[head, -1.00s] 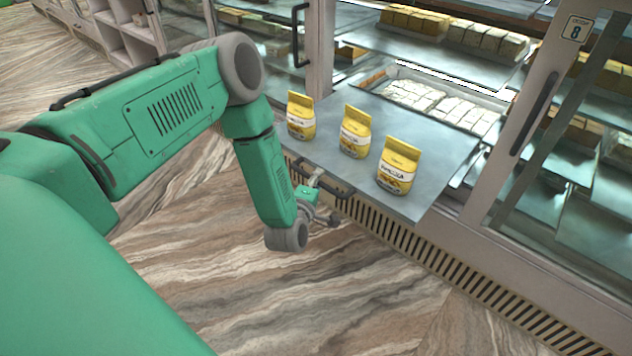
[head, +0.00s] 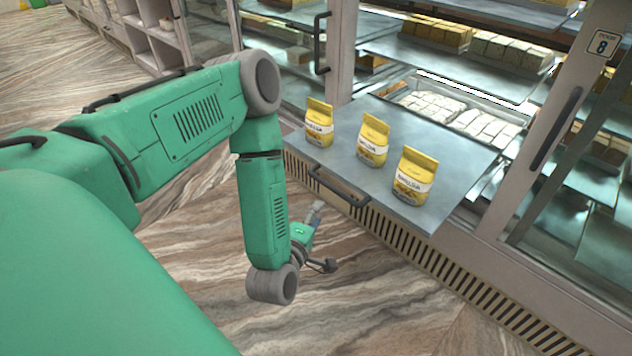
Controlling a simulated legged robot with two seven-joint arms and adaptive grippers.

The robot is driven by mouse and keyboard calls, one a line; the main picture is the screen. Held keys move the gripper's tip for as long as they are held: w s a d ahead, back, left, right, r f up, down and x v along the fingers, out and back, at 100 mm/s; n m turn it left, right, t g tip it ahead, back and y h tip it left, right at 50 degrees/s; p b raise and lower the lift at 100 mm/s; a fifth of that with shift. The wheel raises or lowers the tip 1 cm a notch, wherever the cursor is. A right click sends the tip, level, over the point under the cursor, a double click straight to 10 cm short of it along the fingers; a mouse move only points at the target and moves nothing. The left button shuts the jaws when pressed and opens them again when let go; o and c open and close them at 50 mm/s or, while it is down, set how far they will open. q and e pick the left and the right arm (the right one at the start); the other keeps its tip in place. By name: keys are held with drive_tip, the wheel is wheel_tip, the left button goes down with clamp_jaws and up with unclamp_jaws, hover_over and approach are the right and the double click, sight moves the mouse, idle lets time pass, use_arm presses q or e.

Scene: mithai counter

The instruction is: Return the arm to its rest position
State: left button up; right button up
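My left arm (head: 265,205) is green with grey joints. It comes in from the left, bends at the elbow and hangs down in front of the counter. My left gripper (head: 322,238) is at its lower end, below and apart from the dark handle of the pulled-out tray. The gripper is small and partly hidden by my wrist, so I cannot tell whether its fingers are open or shut. My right arm and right gripper are not in view.
A grey pulled-out tray (head: 345,160) with a dark handle (head: 338,188) carries three yellow pouches: left (head: 319,122), middle (head: 373,140), right (head: 413,177). Glass cases with sweets stand behind. The marbled floor (head: 380,300) in front is clear.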

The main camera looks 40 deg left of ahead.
use_arm(q)
drive_tip(key=shift+d, duration=0.1)
idle(0.3)
drive_tip(key=s+d+f+m+g+h+p, duration=0.2)
drive_tip(key=s+d+f+m+g+h, duration=0.2)
drive_tip(key=s+d+m+g+h, duration=0.45)
drive_tip(key=s+a+m+g+y+p, duration=0.1)
drive_tip(key=s+m+g, duration=0.5)
drive_tip(key=s+m, duration=0.7)
drive_tip(key=shift+s+a+r+y+p, duration=0.4)
drive_tip(key=shift+s+y, duration=0.45)
drive_tip(key=shift+y, duration=0.3)
drive_tip(key=shift+w+d+f, duration=0.1)
